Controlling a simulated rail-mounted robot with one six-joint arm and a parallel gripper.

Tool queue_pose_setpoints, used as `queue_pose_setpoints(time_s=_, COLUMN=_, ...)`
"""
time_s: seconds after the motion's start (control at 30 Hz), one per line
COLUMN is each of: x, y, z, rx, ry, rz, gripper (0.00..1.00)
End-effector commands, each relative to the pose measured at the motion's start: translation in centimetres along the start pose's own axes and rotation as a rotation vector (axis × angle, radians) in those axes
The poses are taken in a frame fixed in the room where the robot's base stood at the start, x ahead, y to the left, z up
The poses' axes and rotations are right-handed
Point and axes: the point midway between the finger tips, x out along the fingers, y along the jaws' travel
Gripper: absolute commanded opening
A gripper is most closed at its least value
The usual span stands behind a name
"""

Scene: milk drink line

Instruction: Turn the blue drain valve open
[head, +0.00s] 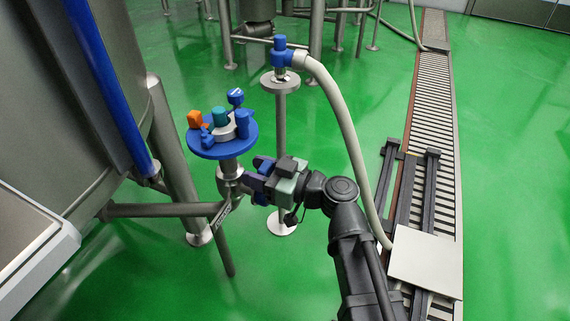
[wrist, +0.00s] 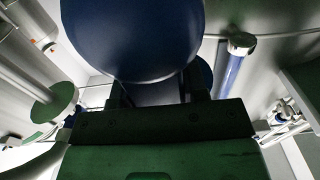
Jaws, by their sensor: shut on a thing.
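The steel valve body (head: 228,172) sits at the end of the tank's outlet pipe, below a round blue plate. My gripper (head: 253,182) reaches it from the right, with its jaws shut at the valve. Blue parts (head: 263,163) show at the jaws; the gripper hides most of the handle. In the wrist view, a large dark blue rounded surface (wrist: 132,38) fills the upper middle, just beyond my gripper (wrist: 155,95). I cannot tell how far the handle is turned.
The blue plate (head: 224,149) carries orange, teal and blue pieces close above my gripper. A hose stand (head: 280,110) with a pale hose (head: 347,130) rises just behind. The grey tank (head: 70,100) stands left. Green floor (head: 510,130) is clear at right, beyond the drain grating (head: 434,90).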

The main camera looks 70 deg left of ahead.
Motion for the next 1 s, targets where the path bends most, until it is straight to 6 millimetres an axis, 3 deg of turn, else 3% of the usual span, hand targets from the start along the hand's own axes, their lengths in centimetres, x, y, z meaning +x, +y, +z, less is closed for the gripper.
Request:
queue_pose_setpoints(time_s=0.53, x=0.71, y=-0.94, z=0.08, rx=-0.032, ry=-0.003, rz=-0.018, gripper=0.00)
queue_pose_setpoints(time_s=0.57, x=0.71, y=-0.94, z=0.08, rx=-0.032, ry=-0.003, rz=-0.018, gripper=0.44)
queue_pose_setpoints(time_s=0.7, x=0.73, y=-0.89, z=0.06, rx=-0.030, ry=-0.002, rz=-0.017, gripper=0.65)
queue_pose_setpoints(time_s=1.0, x=0.54, y=-0.82, z=0.02, rx=-0.027, ry=-0.001, rz=-0.016, gripper=0.66)
